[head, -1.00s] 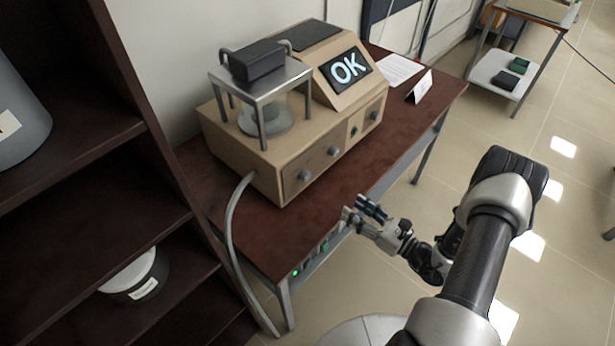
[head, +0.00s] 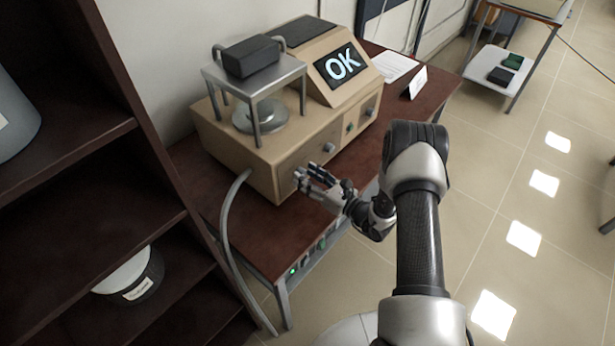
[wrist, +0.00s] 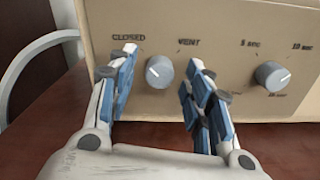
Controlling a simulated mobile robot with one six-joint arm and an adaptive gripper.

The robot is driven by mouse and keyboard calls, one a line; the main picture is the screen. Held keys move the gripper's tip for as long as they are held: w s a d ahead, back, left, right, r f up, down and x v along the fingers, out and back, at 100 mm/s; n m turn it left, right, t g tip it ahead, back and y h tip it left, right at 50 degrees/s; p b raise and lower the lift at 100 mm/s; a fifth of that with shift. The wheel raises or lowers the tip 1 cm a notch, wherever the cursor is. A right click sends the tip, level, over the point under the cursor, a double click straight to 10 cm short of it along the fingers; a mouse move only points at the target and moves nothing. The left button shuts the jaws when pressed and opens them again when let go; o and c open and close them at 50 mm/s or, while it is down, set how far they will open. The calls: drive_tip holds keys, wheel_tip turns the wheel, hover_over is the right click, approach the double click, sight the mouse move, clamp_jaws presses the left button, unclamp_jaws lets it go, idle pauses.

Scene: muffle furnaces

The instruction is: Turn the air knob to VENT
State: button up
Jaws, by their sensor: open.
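The air knob (wrist: 159,72) is a round grey knob on the beige front panel, with CLOSED printed at its upper left and VENT at its upper right. Its white mark seems to point to the upper left, toward CLOSED. My gripper (wrist: 162,60) is open, with one blue-padded finger on each side of the knob and gaps visible between. In the head view, my gripper (head: 306,180) is at the left end of the machine's front (head: 262,178) and hides this knob.
A second grey knob (wrist: 271,75) with seconds marks is to the right; it also shows in the head view (head: 329,147). The screen (head: 341,66) reads OK. A grey hose (head: 226,222) hangs at the left. A dark shelf (head: 130,190) stands left of the table (head: 215,190).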

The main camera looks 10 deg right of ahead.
drive_tip(key=shift+w+a, duration=0.15)
drive_tip(key=shift+w, duration=0.05)
drive_tip(key=c, duration=1.1)
